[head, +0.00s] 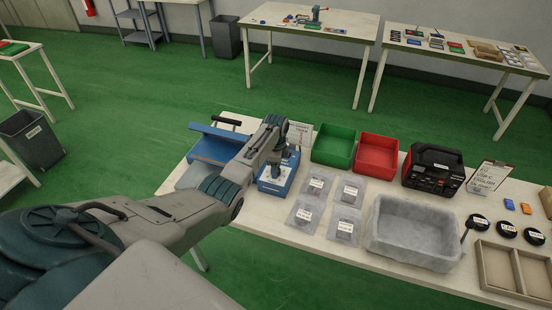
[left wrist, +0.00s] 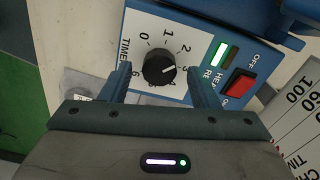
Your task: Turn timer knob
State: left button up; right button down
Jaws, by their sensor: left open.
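The black timer knob (left wrist: 159,68) sits on the blue control panel (left wrist: 137,38) in the left wrist view. Its white pointer line points right, towards the 3 on the white dial. My left gripper (left wrist: 157,74) is open, with one finger on each side of the knob and gaps visible between fingers and knob. A red switch (left wrist: 239,84) and a green-lit indicator (left wrist: 221,51) are right of the dial. In the head view, the blue device (head: 279,178) stands below my left gripper (head: 283,155), which partly hides it. My right gripper is not in view.
A blue bench unit (head: 210,150) stands left of the device. Labelled clear bags (head: 315,185), green (head: 334,141) and red (head: 377,150) bins, a grey tray (head: 418,220) and a black-red machine (head: 433,168) lie to its right. A scale-marked card (left wrist: 300,110) is close by.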

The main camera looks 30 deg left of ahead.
pick_arm(q)
notch_tip(320, 180, up, 10)
jog(key=b, duration=0.2)
dwell(0.6)
